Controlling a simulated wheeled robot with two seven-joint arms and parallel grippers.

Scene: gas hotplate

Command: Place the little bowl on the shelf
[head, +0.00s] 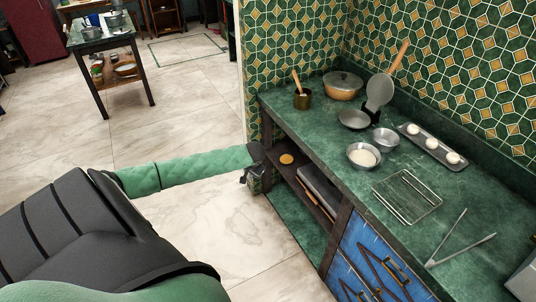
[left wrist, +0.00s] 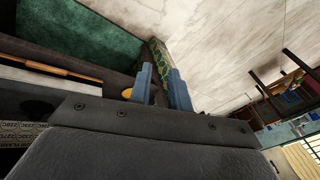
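Several small metal bowls stand on the green counter. A small empty-looking bowl (head: 385,138) is near the middle, a bowl with white contents (head: 364,156) is in front of it, and a shallow dish (head: 354,118) lies behind. I cannot tell for sure which is the little bowl. The shelf (head: 283,176) is the open space under the counter's left end. My left gripper (head: 250,176) is at this shelf's left end, below and apart from the bowls. Its two blue-grey fingers (left wrist: 162,90) stand apart with nothing seen between them. My right gripper is not in view.
An orange round thing (head: 287,159) is on the shelf, beside trays (head: 318,190). The floor to the left is clear.

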